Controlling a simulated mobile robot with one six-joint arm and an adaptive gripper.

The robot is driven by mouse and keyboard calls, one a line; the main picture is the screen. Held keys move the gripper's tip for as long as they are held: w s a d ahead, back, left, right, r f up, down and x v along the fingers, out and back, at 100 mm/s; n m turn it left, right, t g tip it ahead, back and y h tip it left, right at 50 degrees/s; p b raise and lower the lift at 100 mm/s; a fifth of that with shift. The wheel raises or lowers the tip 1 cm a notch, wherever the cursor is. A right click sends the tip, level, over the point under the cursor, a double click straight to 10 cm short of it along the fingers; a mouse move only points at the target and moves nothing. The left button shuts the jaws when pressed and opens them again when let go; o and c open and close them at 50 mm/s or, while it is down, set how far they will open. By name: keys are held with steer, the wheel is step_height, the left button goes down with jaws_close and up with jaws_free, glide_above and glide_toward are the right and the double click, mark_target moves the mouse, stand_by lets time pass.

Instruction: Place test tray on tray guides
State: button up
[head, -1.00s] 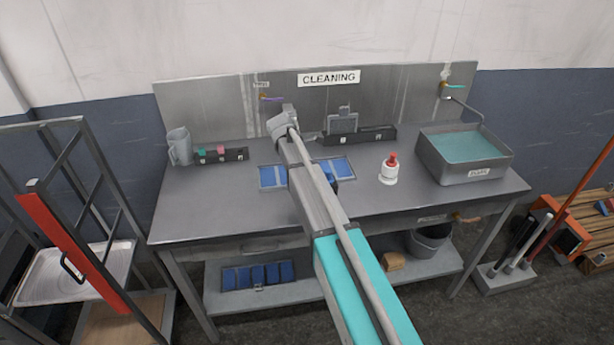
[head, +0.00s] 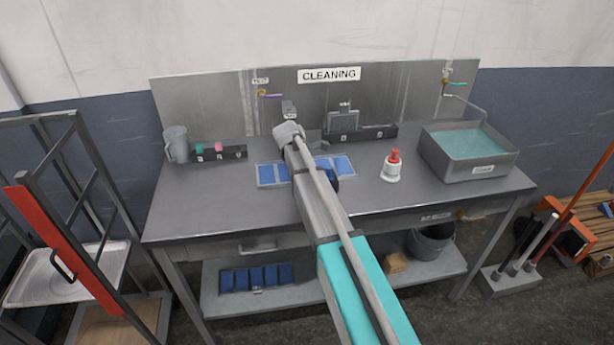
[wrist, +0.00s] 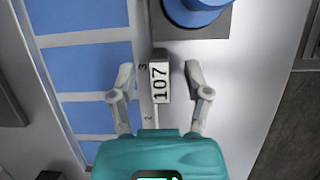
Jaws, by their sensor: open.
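A flat pale tray with blue panels (head: 343,165) lies on the table, partly hidden behind my arm; its panels also fill the left of the wrist view (wrist: 85,66). In the wrist view my gripper (wrist: 160,88) is open, its two fingers on either side of a small block with a white label reading 107 (wrist: 160,82). The fingers look apart from the block. I cannot tell whether the block belongs to the blue-panelled tray. In the head view my arm hides the fingers. A grey metal tray (head: 105,262) sits in the open rack (head: 60,120) at left.
A red-topped white bottle (head: 392,167) and a water-filled basin (head: 445,168) stand at right. A jug (head: 176,144) and small dark holders (head: 222,154) stand at back left. A blue round part (wrist: 197,12) is close ahead of the fingers. The front-left tabletop is clear.

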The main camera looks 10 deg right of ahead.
stand_by(0.6)
jaws_close()
